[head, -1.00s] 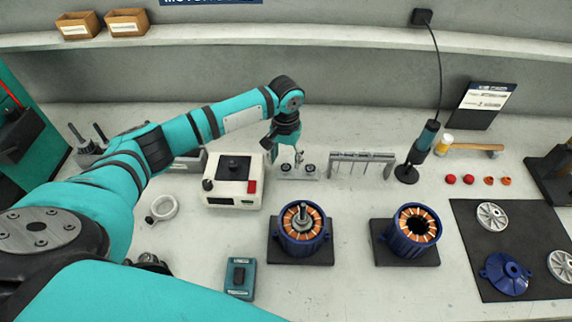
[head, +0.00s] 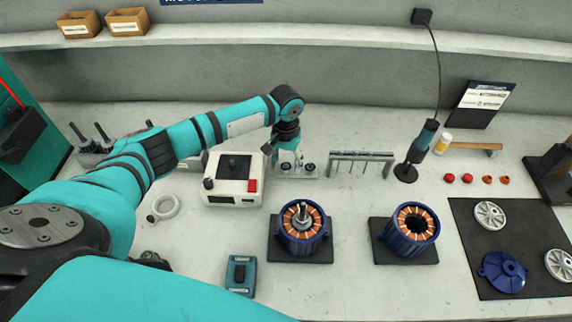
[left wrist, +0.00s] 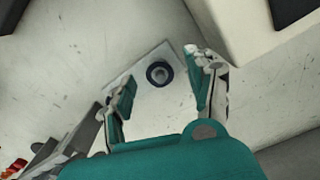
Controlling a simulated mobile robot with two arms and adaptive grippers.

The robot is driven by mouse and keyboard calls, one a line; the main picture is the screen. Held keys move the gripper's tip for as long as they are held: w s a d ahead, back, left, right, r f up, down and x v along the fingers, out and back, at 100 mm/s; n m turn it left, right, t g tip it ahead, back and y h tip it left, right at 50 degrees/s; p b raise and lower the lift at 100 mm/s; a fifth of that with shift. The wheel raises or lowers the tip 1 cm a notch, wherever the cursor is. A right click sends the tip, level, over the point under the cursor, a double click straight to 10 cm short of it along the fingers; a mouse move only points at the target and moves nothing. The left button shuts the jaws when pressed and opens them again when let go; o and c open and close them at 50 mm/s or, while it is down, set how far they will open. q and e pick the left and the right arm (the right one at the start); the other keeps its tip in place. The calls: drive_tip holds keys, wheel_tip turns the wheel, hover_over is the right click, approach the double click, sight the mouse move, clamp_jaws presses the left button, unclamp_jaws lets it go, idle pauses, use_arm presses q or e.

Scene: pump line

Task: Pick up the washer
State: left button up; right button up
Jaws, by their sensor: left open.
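A small dark ring, which looks like the washer (left wrist: 159,74), lies flat on a light grey plate (left wrist: 149,61) in the left wrist view. My left gripper (left wrist: 157,80) is open and empty, with its teal fingers apart on either side of the ring in the picture. In the head view the gripper (head: 291,158) points down over a small plate (head: 298,175) that bears dark round pieces. The fingers partly cover that plate there, and contact cannot be told. My right gripper is not in view.
A white box with a red button (head: 234,182) stands close left of the plate. A metal rack (head: 361,157) stands to its right. Two blue motor housings, one left (head: 303,240) and one right (head: 406,243), sit on dark pads in front. Bare bench lies between them.

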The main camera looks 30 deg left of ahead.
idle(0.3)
use_arm(q)
drive_tip(key=c, duration=0.8)
drive_tip(key=shift+o, duration=0.2)
drive_tip(key=shift+b, duration=0.3)
wheel_tip(320, 180, up, 10)
drive_tip(key=b, duration=0.1)
drive_tip(key=shift+r, duration=0.25)
